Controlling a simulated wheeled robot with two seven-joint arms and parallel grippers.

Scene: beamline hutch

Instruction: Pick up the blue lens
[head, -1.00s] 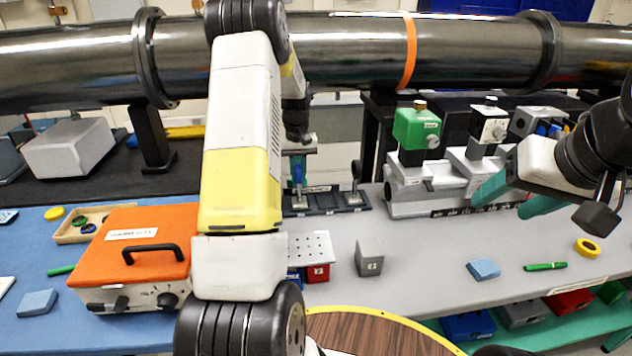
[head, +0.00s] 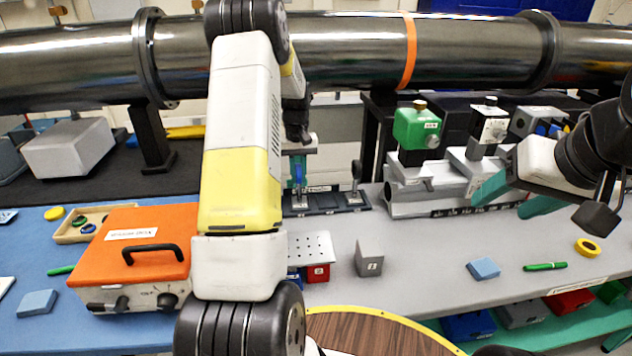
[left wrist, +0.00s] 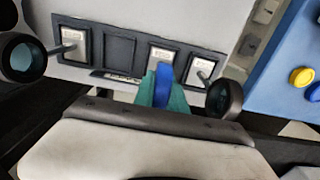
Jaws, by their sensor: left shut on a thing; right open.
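The blue lens (head: 299,172) is at the rack of lens holders (head: 325,201) in the middle of the bench, in the head view. My left gripper (head: 299,152) is shut on it from above. In the left wrist view, the blue lens (left wrist: 163,84) shows edge-on between the teal fingers, in front of a labelled slot of the rack (left wrist: 118,53). Whether its foot is clear of the slot is hard to tell. My right gripper (head: 514,197) is open and empty above the right part of the bench, beside the grey rail.
Dark-rimmed lenses (left wrist: 222,97) (left wrist: 20,57) stand on both sides of my left gripper. A perforated plate (head: 312,248), a grey block (head: 369,257) and an orange case (head: 130,250) are nearer. A large pipe (head: 330,50) crosses behind. The bench right of the grey block has free room.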

